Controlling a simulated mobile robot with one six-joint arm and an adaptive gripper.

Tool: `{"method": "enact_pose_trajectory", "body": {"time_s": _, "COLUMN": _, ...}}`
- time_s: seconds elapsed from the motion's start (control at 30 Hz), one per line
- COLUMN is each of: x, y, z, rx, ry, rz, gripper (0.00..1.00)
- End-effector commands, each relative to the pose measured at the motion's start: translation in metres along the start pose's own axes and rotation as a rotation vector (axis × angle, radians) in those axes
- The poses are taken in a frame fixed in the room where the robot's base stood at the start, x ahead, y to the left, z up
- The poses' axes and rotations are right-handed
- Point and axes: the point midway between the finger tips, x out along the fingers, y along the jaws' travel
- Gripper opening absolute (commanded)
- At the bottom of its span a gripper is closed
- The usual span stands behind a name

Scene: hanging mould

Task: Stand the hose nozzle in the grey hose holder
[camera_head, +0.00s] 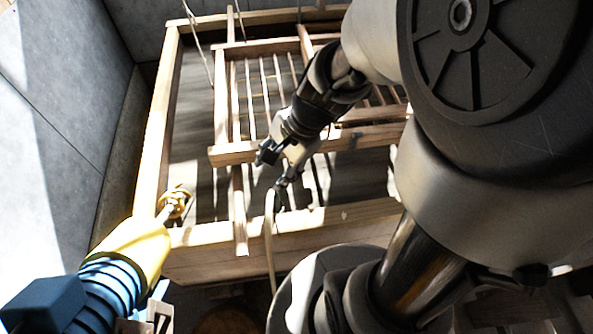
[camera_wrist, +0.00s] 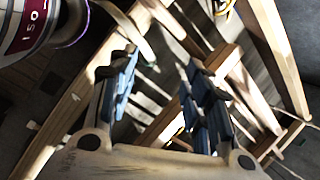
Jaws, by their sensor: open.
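A yellow piece with a brass-coloured tip and a blue ribbed sleeve, which looks like the hose nozzle (camera_head: 140,243), is at the lower left of the head view. It slants up to the right, its tip over the front left corner of the wooden frame. My gripper (camera_head: 275,172) is well to its right, above the frame, and points down to the left. In the wrist view my gripper (camera_wrist: 160,60) has its two blue-padded fingers wide apart with nothing between them. I cannot make out the grey hose holder in either view.
A large wooden frame (camera_head: 218,257) with inner slatted bars (camera_head: 240,155) lies below my gripper. A pale strap (camera_head: 268,235) hangs over its front beam, and thin cords (camera_head: 198,45) run upward at the back. A grey wall (camera_head: 60,110) stands at the left.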

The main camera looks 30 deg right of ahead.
Motion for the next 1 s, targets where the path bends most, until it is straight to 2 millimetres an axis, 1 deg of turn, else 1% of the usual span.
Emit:
{"method": "enact_pose_trajectory", "body": {"time_s": 0.03, "x": -0.021, "y": 0.001, "z": 0.016, "rx": -0.174, "ry": 0.027, "rz": -0.011, "gripper": 0.45}}
{"method": "enact_pose_trajectory", "body": {"time_s": 0.1, "x": -0.044, "y": 0.008, "z": 0.032, "rx": -0.404, "ry": 0.067, "rz": -0.008, "gripper": 0.45}}
{"method": "enact_pose_trajectory", "body": {"time_s": 0.2, "x": -0.075, "y": 0.023, "z": 0.05, "rx": -0.715, "ry": 0.136, "rz": 0.01, "gripper": 0.45}}
{"method": "enact_pose_trajectory", "body": {"time_s": 0.3, "x": -0.101, "y": 0.04, "z": 0.059, "rx": -0.982, "ry": 0.214, "rz": 0.039, "gripper": 0.45}}
{"method": "enact_pose_trajectory", "body": {"time_s": 0.4, "x": -0.12, "y": 0.055, "z": 0.063, "rx": -1.182, "ry": 0.285, "rz": 0.072, "gripper": 0.45}}
{"method": "enact_pose_trajectory", "body": {"time_s": 0.5, "x": -0.132, "y": 0.065, "z": 0.063, "rx": -1.308, "ry": 0.335, "rz": 0.1, "gripper": 0.45}}
{"method": "enact_pose_trajectory", "body": {"time_s": 0.63, "x": -0.139, "y": 0.07, "z": 0.061, "rx": -1.379, "ry": 0.368, "rz": 0.12, "gripper": 0.45}}
{"method": "enact_pose_trajectory", "body": {"time_s": 0.9, "x": -0.139, "y": 0.071, "z": 0.061, "rx": -1.385, "ry": 0.369, "rz": 0.124, "gripper": 0.45}}
{"method": "enact_pose_trajectory", "body": {"time_s": 1.0, "x": -0.132, "y": 0.073, "z": 0.059, "rx": -1.384, "ry": 0.369, "rz": 0.123, "gripper": 0.45}}
